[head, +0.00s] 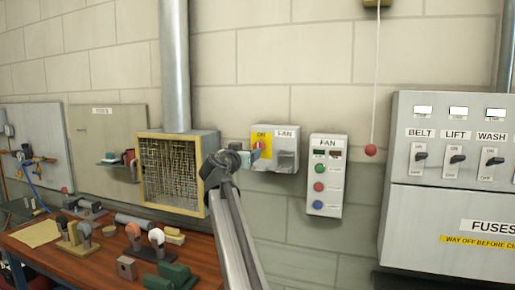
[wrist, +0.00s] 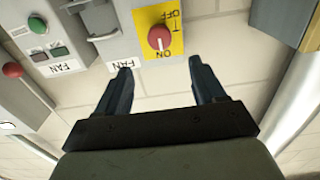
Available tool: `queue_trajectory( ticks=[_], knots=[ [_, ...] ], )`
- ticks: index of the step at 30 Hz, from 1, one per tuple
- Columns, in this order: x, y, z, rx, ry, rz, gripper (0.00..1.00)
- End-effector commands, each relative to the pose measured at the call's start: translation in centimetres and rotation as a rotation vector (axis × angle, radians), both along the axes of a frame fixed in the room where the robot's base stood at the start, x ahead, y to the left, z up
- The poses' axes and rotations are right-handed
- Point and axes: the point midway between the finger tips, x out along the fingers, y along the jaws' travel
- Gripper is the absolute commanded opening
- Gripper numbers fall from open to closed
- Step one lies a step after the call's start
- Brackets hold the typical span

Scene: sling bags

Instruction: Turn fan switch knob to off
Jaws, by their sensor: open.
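The fan switch box (head: 286,161) is grey, on the wall, with a yellow plate (head: 263,134) on its left side. In the wrist view, the red round knob (wrist: 160,38) sits on this yellow plate, between the printed words OFF and ON. A small pale mark shows on the knob's ON side, but its exact setting is hard to tell. My gripper (wrist: 161,67) is open and empty, its two dark fingers apart, with the knob just beyond the gap between them. In the head view my gripper (head: 249,155) is at the plate and partly hides the knob.
Right of the box hangs a FAN button panel (head: 328,175) with red, green and blue buttons. Further right are a red pull-cord ball (head: 370,150) and a grey fuse cabinet (head: 449,235). A caged vent (head: 142,177) and a cluttered wooden bench (head: 100,262) are at left.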

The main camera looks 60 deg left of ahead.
Motion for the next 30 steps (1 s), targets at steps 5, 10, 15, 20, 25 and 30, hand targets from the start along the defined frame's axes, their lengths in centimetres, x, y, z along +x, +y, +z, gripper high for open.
queue_trajectory(
  ticks=[5,10,15,20,25,30],
  knots=[
    [2.1,2.3,0.1,-0.001,-0.001,-0.001,0.69],
    [4.3,4.5,0.2,-0.001,-0.001,-0.001,0.69],
    [6.3,6.5,0.1,-0.002,-0.001,-0.001,0.69],
    [7.6,7.7,0.0,-0.001,-0.001,0.0,0.69],
    [7.9,8.0,0.0,-0.001,-0.001,0.0,0.69],
    [7.9,7.9,0.0,-0.001,-0.001,0.0,0.69]
  ],
)
